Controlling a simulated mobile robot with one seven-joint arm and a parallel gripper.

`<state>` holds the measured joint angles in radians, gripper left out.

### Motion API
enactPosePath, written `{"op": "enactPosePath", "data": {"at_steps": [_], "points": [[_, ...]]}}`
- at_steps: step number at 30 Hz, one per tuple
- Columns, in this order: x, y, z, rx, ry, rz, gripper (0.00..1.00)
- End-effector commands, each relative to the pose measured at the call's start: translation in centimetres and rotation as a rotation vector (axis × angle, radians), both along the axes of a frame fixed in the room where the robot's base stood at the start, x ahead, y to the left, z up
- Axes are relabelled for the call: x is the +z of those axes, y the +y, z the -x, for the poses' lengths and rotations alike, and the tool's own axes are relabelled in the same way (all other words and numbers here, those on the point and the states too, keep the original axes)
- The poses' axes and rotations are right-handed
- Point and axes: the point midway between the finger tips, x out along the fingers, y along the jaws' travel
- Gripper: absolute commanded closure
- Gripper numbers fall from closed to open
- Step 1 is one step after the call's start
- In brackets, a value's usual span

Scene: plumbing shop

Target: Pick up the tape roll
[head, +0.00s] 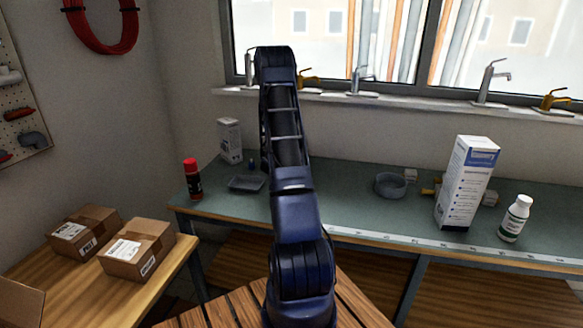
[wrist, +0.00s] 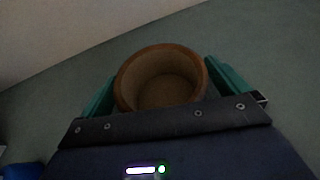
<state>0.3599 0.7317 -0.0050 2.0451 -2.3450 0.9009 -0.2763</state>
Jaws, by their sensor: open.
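The tape roll (wrist: 160,57) is a brown ring in the wrist view, lying flat on the green-grey bench top with its round opening facing the camera. My gripper (wrist: 164,86) is open, with one green finger at the left of the roll and one at the right. The roll sits between the fingers; I cannot tell whether either touches it. The near edge of the roll is hidden by the gripper body. In the head view my own arm hides the gripper and the roll.
On the bench (head: 340,178) stand a red-capped can (head: 193,180), a white box (head: 229,141), a grey tray (head: 245,184), a round grey dish (head: 390,187), a tall white box (head: 467,185) and a white bottle (head: 515,219). Cardboard boxes (head: 137,250) sit on the left table.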

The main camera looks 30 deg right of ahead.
Motion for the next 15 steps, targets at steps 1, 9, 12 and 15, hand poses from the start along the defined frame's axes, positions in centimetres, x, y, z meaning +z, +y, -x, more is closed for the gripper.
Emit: {"op": "enactPosePath", "data": {"at_steps": [1,9,12,15], "points": [[0.01,0.01,0.02,0.0,0.0,0.0,0.0],[0.01,0.02,0.04,0.0,0.0,0.0,0.42],[0.02,0.02,0.03,0.0,0.0,0.0,0.42],[0.05,0.02,0.04,0.0,0.0,0.0,0.42]]}}
